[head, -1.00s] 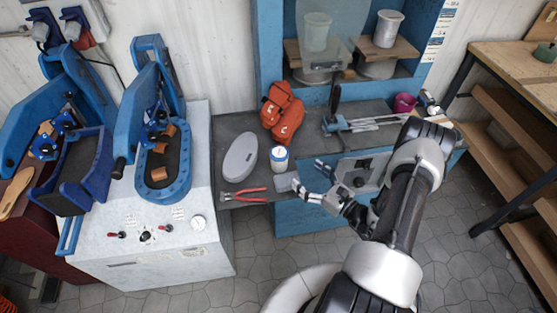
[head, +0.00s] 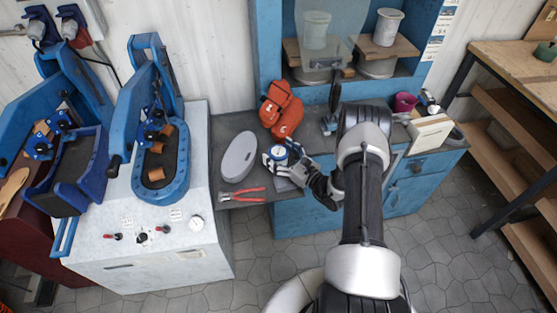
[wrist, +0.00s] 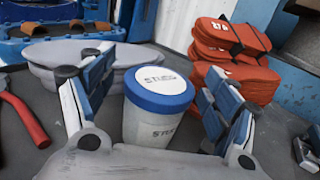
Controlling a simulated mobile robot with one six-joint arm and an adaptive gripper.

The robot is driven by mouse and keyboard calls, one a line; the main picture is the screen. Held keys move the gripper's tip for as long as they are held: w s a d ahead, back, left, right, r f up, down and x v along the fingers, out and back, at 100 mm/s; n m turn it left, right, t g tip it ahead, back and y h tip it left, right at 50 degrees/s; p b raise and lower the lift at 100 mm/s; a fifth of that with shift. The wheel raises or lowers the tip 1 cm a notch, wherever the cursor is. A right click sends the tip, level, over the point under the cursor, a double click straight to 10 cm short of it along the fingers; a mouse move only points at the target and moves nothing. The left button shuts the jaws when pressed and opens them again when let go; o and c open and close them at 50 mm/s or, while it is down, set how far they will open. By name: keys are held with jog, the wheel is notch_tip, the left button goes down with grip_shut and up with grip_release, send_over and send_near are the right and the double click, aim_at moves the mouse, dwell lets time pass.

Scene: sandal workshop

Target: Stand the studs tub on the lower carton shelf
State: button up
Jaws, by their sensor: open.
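The studs tub is a white cylinder with a blue-rimmed lid (wrist: 158,105), standing upright on the grey bench top. In the head view the tub (head: 278,153) shows between my gripper's fingers. My gripper (head: 281,160) is open, with one finger on each side of the tub. The lower carton shelf cannot be made out for certain; wooden shelves (head: 493,107) stand at the far right under a wooden bench.
A grey oval pad (head: 239,156) lies left of the tub, red-handled pliers (head: 243,194) in front of it. Stacked orange-red pieces (head: 281,108) stand behind. A blue cabinet (head: 268,45) rises at the back. A white press machine (head: 150,240) stands left. Open tiled floor lies right.

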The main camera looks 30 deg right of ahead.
jog(key=c, duration=1.5)
jog(key=shift+o, duration=0.2)
jog(key=shift+r, duration=0.1)
